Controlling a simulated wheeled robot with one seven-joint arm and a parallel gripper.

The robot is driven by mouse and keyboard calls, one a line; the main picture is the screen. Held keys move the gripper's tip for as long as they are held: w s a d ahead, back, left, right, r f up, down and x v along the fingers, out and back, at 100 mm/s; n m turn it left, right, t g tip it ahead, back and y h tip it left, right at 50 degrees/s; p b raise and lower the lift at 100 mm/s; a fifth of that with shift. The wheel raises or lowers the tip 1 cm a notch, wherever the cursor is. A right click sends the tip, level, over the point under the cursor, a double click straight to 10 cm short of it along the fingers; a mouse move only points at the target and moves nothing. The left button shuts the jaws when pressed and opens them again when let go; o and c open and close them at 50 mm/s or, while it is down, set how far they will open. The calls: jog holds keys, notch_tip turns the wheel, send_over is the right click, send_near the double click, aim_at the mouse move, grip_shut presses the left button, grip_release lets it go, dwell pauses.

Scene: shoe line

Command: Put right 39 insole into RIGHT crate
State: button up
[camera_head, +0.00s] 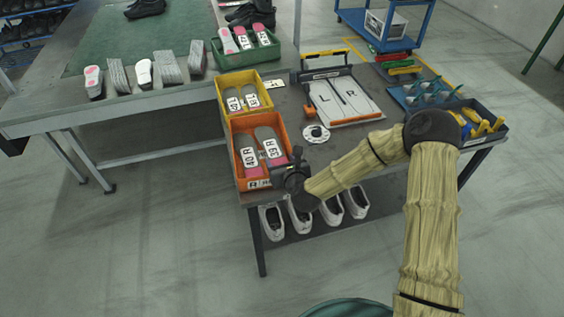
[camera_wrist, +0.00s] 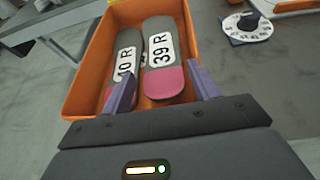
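The right 39 insole, grey with a pink heel and a "39 R" label, lies in the orange crate (camera_head: 241,120), on the right side (camera_head: 264,133); it also shows in the wrist view (camera_wrist: 161,50). The "40 R" insole (camera_wrist: 124,63) lies beside it on the left. My gripper (camera_wrist: 160,88) is at the crate's near end. Its fingers are apart, one on each side of the 39 insole's pink heel, with no firm contact visible. The left finger covers part of the 40 insole's heel. The crate's front label is partly hidden by my gripper.
A yellow crate (camera_head: 223,87) with insoles stands behind the orange crate, and a green crate (camera_head: 277,56) stands behind that. A white dial (camera_head: 316,133) and an L/R board (camera_head: 342,99) lie to the right. White shoes (camera_head: 301,217) stand on the lower shelf.

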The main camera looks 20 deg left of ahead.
jog(key=shift+d, duration=0.1)
jog(key=shift+r+p, duration=0.25)
jog(key=shift+p, duration=0.15)
jog(key=v, duration=1.2)
jog(key=shift+r, duration=0.3)
jog(key=s+d+f+n+g+h, duration=0.15)
jog(key=d+n+g+h, duration=0.3)
jog(key=d+n, duration=1.05)
jog(key=s+d+r+n+g+h, duration=0.3)
jog(key=s+d+r+n, duration=0.5)
jog(key=n, duration=0.6)
jog(key=s+d+g, duration=0.1)
jog(key=s+d, duration=0.1)
jog(key=d, duration=0.1)
jog(key=shift+r, duration=0.25)
